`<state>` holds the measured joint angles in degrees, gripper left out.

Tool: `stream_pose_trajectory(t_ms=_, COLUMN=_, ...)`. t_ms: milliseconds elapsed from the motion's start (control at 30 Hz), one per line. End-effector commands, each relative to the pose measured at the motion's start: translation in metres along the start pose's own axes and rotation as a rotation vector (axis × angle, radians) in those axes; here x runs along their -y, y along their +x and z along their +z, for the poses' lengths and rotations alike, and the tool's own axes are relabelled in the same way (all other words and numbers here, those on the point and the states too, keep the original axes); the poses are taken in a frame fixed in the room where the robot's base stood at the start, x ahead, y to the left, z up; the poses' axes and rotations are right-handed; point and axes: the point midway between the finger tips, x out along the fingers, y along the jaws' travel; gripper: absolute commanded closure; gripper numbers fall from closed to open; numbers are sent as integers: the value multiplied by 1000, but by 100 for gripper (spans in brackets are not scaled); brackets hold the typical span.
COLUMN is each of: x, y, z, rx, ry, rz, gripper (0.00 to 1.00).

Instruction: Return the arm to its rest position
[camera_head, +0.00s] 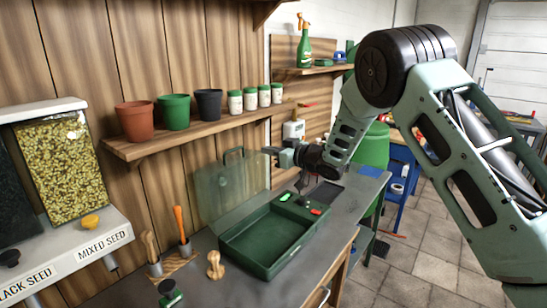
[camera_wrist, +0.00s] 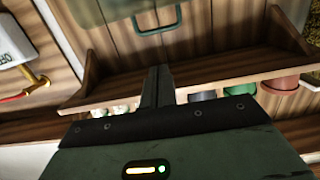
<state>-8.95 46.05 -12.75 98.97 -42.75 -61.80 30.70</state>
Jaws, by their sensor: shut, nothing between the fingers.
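My gripper (camera_head: 270,151) hangs in the air at the end of my raised arm, above the back edge of the workbench and beside the raised clear lid of the green case (camera_head: 236,247). In the wrist view my gripper's fingers (camera_wrist: 158,72) are together, with nothing between them, and point toward the wooden wall and shelf. The case lies open on the bench below and to the left of my gripper, apart from it. Its main compartment looks empty.
The workbench (camera_head: 215,291) carries wooden-handled tools (camera_head: 181,227) at left. A wall shelf (camera_head: 150,148) holds a terracotta pot (camera_head: 135,117), a green pot (camera_head: 174,112), a black pot (camera_head: 208,104) and several jars. A seed dispenser (camera_head: 62,165) stands far left. Open floor (camera_head: 440,270) lies at right.

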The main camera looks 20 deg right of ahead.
Motion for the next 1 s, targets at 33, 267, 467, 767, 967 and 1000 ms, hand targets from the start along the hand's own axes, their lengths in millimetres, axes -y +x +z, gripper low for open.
stream_pose_trajectory(t_ms=33, x=0, y=-5, z=0, rx=-1, ry=-1, rz=1, gripper=100)
stream_pose_trajectory(t_ms=267, x=16, y=-12, z=-6, rx=45, ry=16, rz=49, gripper=100)
stream_pose_trajectory(t_ms=467, x=89, y=-37, z=4, rx=299, ry=82, rz=171, gripper=100)
stream_pose_trajectory(t_ms=767, x=246, y=-168, z=60, rx=859, ry=102, rz=125, gripper=100)
stream_pose_trajectory(t_ms=967, x=321, y=-278, z=91, rx=1185, ry=52, rz=24, gripper=100)
stream_pose_trajectory(t_ms=1000, x=330, y=-298, z=96, rx=1238, ry=41, rz=5, gripper=100)
